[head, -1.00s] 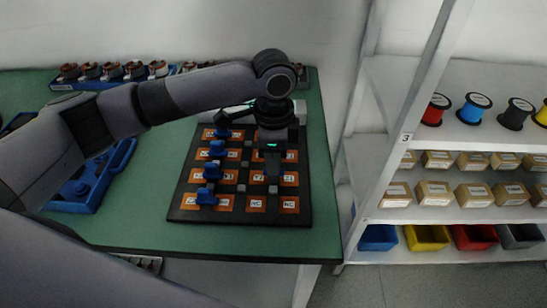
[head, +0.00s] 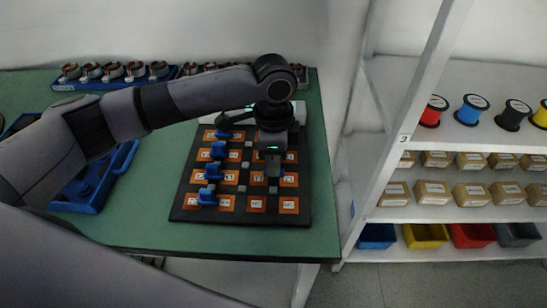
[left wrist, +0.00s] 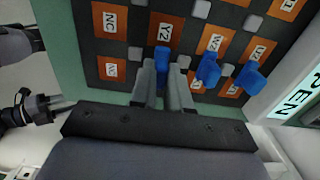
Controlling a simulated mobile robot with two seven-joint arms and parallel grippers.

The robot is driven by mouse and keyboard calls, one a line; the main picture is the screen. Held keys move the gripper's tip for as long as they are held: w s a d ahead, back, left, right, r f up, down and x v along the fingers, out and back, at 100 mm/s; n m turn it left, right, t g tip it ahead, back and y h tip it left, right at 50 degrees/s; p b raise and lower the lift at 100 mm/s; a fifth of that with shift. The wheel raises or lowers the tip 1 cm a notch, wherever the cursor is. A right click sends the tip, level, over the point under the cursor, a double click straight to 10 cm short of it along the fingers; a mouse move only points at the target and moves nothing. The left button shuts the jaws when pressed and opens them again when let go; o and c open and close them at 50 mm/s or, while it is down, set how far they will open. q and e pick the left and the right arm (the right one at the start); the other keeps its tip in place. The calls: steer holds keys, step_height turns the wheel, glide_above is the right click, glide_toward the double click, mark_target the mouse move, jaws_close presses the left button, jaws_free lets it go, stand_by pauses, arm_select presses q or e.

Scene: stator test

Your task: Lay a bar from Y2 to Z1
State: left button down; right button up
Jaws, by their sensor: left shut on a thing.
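My left gripper (head: 272,160) points down over the right half of the dark board (head: 183,212). It is shut on a blue bar (left wrist: 162,58), which shows between its fingers in the left wrist view. That bar is just beside the orange Y2 tile (left wrist: 164,30), on the side toward my fingers. The tile across from Y2 is hidden by the fingers in the wrist view. I cannot tell whether the bar touches the board. A dark gripper-like shape (left wrist: 40,106) shows at the left edge of the wrist view; its jaws are unclear.
The near NC tiles (head: 256,205) are bare. A blue tray (head: 95,190) lies left. Stators (head: 113,70) line the back. A shelf (head: 400,142) stands right.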

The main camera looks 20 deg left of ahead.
arm_select(q)
steer(key=shift+f, duration=0.25)
steer(key=shift+f, duration=0.4)
steer(key=c, duration=1)
jaws_free()
steer(key=shift+r, duration=3.55)
